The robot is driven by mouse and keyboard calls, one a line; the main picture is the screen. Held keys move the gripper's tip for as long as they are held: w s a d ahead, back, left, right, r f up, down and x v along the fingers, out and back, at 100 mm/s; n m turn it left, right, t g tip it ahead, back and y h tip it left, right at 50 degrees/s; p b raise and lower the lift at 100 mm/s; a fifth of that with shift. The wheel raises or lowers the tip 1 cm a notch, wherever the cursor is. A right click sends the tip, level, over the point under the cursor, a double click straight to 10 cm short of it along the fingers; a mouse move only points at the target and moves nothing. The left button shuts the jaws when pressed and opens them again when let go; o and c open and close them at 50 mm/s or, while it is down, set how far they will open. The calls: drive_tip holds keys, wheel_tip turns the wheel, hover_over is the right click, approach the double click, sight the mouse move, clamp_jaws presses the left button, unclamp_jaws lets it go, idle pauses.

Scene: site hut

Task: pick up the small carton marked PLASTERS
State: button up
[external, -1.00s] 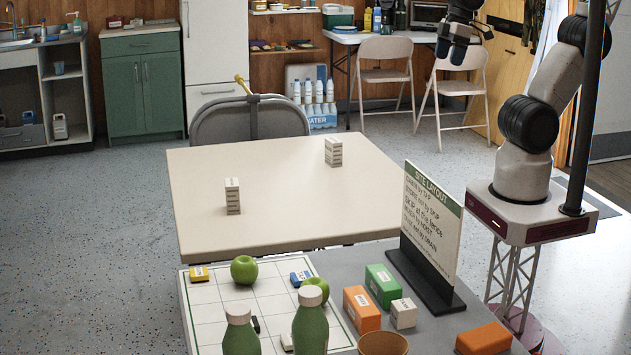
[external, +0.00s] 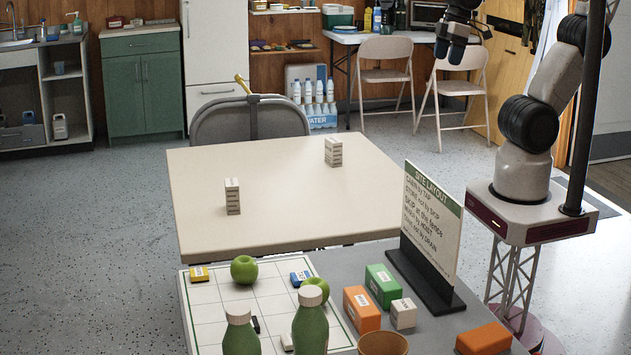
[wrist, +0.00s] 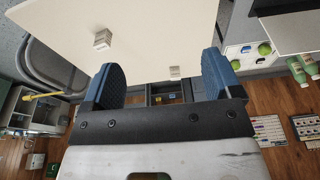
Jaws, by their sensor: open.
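My gripper (external: 450,48) is open and empty, high at the top right of the external view. In the wrist view its two blue fingers stand wide apart (wrist: 162,80) with nothing between them. Small cartons stand on the grey surface at the front: an orange carton (external: 361,309), a green carton (external: 384,285), a small white carton (external: 403,313) and another orange carton (external: 483,338). Their labels are too small to read, so I cannot tell which is marked PLASTERS. My gripper is far above and behind them.
A layout sign (external: 432,230) stands beside the cartons. The cream table is mostly clear.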

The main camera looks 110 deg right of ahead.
drive_tip(key=w+a+f+m+g+y, duration=0.15)
drive_tip(key=w+m, duration=0.25)
drive_tip(key=w, duration=0.6)
drive_tip(key=w+f+m+y, duration=0.3)
drive_tip(key=w, duration=0.7)
drive_tip(key=w+f+m+y, duration=0.2)
drive_tip(key=w+m+y, duration=0.15)
drive_tip(key=w, duration=0.65)
drive_tip(key=m+t+y, duration=0.4)
drive_tip(key=m+t, duration=0.1)
drive_tip(key=m, duration=0.8)
approach(233, 180)
drive_tip(key=x, duration=0.2)
drive_tip(key=shift+w+a+f, duration=0.15)
drive_tip(key=shift+w+a, duration=0.05)
drive_tip(key=shift+a, duration=0.05)
drive_tip(key=shift+x, duration=1.3)
drive_tip(key=shift+x, duration=2.6)
